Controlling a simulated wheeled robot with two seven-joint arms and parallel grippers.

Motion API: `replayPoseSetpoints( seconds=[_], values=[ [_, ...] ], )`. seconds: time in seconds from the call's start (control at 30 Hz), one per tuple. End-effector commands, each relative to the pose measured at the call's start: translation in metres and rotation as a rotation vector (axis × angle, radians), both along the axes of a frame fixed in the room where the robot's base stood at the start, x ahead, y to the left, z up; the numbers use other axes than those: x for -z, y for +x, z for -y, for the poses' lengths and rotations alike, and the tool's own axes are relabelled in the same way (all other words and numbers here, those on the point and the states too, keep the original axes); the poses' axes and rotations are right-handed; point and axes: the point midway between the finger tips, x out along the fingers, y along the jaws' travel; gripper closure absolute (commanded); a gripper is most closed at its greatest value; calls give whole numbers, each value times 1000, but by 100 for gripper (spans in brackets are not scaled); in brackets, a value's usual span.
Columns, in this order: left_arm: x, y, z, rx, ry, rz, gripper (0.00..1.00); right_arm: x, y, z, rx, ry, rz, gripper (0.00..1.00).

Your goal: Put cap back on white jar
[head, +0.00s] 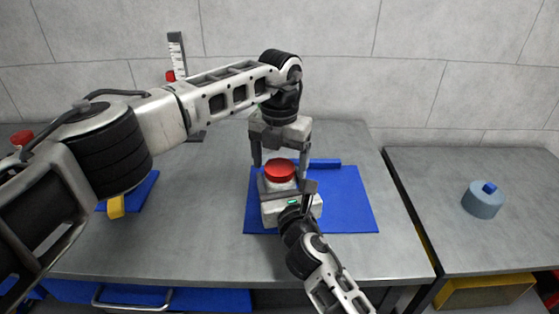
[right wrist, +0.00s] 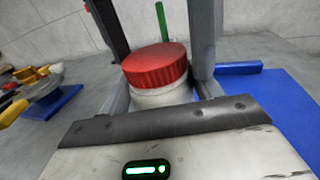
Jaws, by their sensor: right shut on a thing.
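The white jar (right wrist: 160,96) stands upright between the fingers of my right gripper (head: 288,190), which is shut on it. The red ribbed cap (head: 280,170) rests on top of the jar and also shows in the right wrist view (right wrist: 155,66). I cannot tell whether it is screwed tight. My left gripper (head: 280,168) points down from above, with one finger on each side of the cap. Its fingers are wider apart than the cap, and it looks open. Most of the jar is hidden in the head view by my right gripper.
A blue mat (head: 352,209) lies under the jar, with a blue bar (head: 325,163) at its back. Another blue mat (head: 146,190) is at left, near a ruler stand (head: 177,52). A grey-blue round part (head: 483,201) sits on the right table. The grey table front is clear.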

Motion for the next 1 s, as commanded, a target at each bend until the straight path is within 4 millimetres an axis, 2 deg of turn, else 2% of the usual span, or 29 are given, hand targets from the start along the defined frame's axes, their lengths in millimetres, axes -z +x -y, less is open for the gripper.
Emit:
replayPoseSetpoints(
  seconds=[0.27, 0.37, 0.47, 0.8, 1.0],
  values=[
    [-1, 0, 0, 0, 0, 1, 19, 1, 0, 0, 0, 0, -1, 100],
    [-7, 0, 0, 0, 1, 1, 19, 1, 0, 0, 0, 0, -1, 100],
    [-23, 1, 0, 0, -1, 4, 19, 1, 0, 0, 0, 0, -1, 100],
    [-93, 0, 0, -1, 1, 4, 19, 1, 0, 0, 0, 0, -1, 100],
    [-116, 0, 0, 0, 1, 1, 19, 1, 0, 0, 0, 0, -1, 100]
  ],
)
